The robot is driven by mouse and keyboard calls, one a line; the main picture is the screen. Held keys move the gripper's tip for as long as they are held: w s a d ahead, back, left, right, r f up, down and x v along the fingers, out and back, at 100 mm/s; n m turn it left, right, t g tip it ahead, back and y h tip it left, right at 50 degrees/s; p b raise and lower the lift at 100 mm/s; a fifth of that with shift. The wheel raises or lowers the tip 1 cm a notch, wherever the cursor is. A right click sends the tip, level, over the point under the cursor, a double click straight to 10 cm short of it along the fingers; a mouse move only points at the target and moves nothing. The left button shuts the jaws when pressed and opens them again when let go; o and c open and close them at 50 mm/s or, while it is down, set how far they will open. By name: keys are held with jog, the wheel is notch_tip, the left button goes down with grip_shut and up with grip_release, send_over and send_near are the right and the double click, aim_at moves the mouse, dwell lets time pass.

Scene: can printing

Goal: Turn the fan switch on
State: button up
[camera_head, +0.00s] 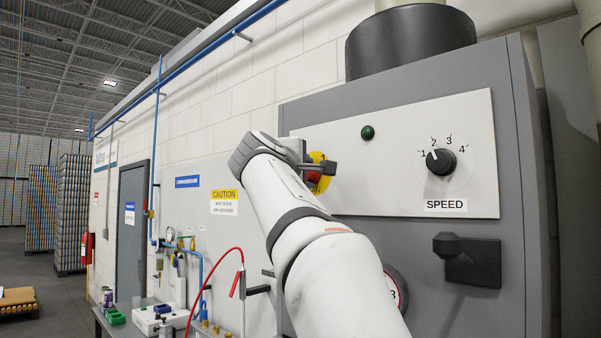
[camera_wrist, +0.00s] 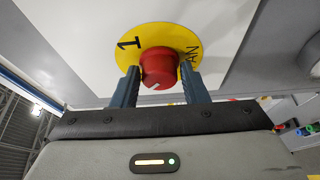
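The fan switch is a red knob (camera_wrist: 158,70) on a round yellow plate (camera_wrist: 131,34) marked with a 1 and partly hidden lettering. A short white mark shows on the knob's face. In the head view the yellow plate (camera_head: 317,158) is largely hidden behind my wrist and fingers. My gripper (camera_wrist: 160,78) is at the switch, with one dark finger on each side of the knob. A narrow gap seems to show between the knob and the fingers. In the head view my gripper (camera_head: 318,168) reaches the panel from the left.
The grey machine's light panel (camera_head: 400,125) also carries a green lamp (camera_head: 367,132) and a black speed dial (camera_head: 441,161) pointing between 1 and 2. A black handle (camera_head: 468,260) juts out below. A bench with a red hose (camera_head: 216,258) stands at lower left.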

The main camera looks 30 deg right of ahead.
jog(key=c, duration=0.6)
jog(key=shift+a+b, duration=0.25)
jog(key=shift+b, duration=0.05)
jog(key=shift+f, duration=0.1)
jog(key=m+g+h+b, duration=0.1)
jog(key=m+h+b, duration=0.1)
jog(key=m, duration=0.5)
jog(key=m+g+h+b, duration=0.1)
jog(key=m+h+b, duration=0.2)
jog(key=m+b, duration=0.2)
jog(key=m+g+h+b, duration=0.2)
jog(key=m+b, duration=0.2)
jog(key=m, duration=0.5)
jog(key=shift+w+m+h, duration=0.2)
jog(key=shift+m+h, duration=0.1)
jog(key=shift+m, duration=0.1)
jog(key=shift+m+g, duration=0.3)
jog(key=shift+m, duration=0.2)
